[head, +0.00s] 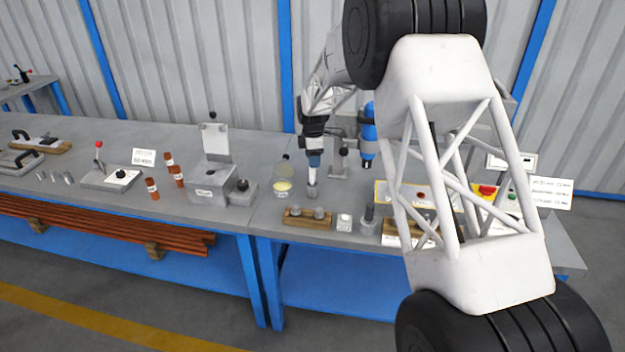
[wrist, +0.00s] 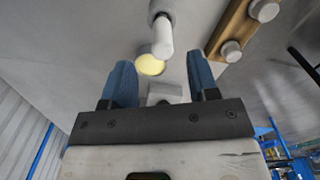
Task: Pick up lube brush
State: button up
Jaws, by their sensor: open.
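A pale grey upright cylinder (head: 312,189), likely the lube brush in its holder, stands on the bench. In the wrist view its rounded pale handle (wrist: 163,38) points toward the camera, just beyond the fingertips. The bristles are not visible. My gripper (head: 314,164) is above the cylinder in the head view, pointing down. In the wrist view my gripper (wrist: 160,62) has its two blue fingers wide apart with nothing held. I cannot tell whether the handle top reaches between the fingers. A shallow dish with yellow contents (head: 282,187) sits just left of the cylinder; it also shows in the wrist view (wrist: 150,66).
A wooden block with round grey parts (head: 307,218) lies in front, with a small white item (head: 344,222) to its right. A grey box fixture (head: 210,182) stands left. A blue upright tool (head: 368,135) stands behind to the right. My arm hides part of the right bench.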

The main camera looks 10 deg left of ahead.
aim_at(312, 172)
jog(key=shift+f, duration=0.65)
jog(key=shift+s+f, duration=0.15)
jog(key=shift+f, duration=2.45)
jog(key=c, duration=1)
grip_shut()
jog(key=shift+r, duration=0.1)
jog(key=shift+r, duration=4.95)
jog(key=shift+a, duration=0.1)
